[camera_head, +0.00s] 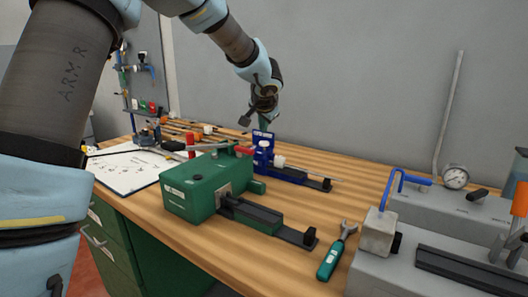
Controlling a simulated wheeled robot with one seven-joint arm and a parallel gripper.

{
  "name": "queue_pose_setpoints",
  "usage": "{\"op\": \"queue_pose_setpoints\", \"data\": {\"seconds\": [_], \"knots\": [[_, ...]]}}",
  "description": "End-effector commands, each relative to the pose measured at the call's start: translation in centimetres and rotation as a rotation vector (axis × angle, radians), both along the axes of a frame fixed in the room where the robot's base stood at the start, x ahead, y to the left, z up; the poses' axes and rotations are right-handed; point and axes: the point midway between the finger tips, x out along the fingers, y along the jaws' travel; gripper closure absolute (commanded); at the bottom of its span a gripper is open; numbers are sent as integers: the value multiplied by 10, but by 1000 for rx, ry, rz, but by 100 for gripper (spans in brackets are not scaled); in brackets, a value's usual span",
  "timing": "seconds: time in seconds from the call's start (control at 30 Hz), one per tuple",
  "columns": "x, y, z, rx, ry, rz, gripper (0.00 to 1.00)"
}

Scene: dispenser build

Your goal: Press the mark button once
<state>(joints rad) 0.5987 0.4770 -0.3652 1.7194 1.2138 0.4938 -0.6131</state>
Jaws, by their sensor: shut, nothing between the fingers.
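My gripper (263,124) points down over the small blue device (290,174) in the middle of the bench. Its fingers are together and nothing is held. The blue device has an upright plate with a small label (263,135), a white knob on its side and a dark rail running right. The fingertips are close to the top of this plate; I cannot tell whether they touch it. No button marked "mark" can be read in this view. The labels are too small to read, and part of the device's back is hidden.
A green machine (190,194) with a dark rail stands in front, on the left. A grey machine (378,232) with a blue hook and gauge (455,177) fills the right. A teal-handled tool (330,259) lies between them. A paper sheet (125,171) lies at left.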

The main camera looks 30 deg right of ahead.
Motion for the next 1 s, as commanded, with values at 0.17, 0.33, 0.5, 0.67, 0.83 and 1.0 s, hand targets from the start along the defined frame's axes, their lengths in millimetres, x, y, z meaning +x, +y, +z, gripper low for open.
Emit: {"op": "queue_pose_setpoints", "data": {"seconds": [0.17,0.33,0.5,0.67,0.83,1.0], "knots": [[0,0,-18,-1,-1,1,100],[0,0,-18,-1,0,-1,100],[0,0,-17,-1,0,-1,100],[0,0,-17,-1,0,-1,100],[0,0,-17,-1,0,-1,100],[0,0,-17,-1,0,-1,100]]}}
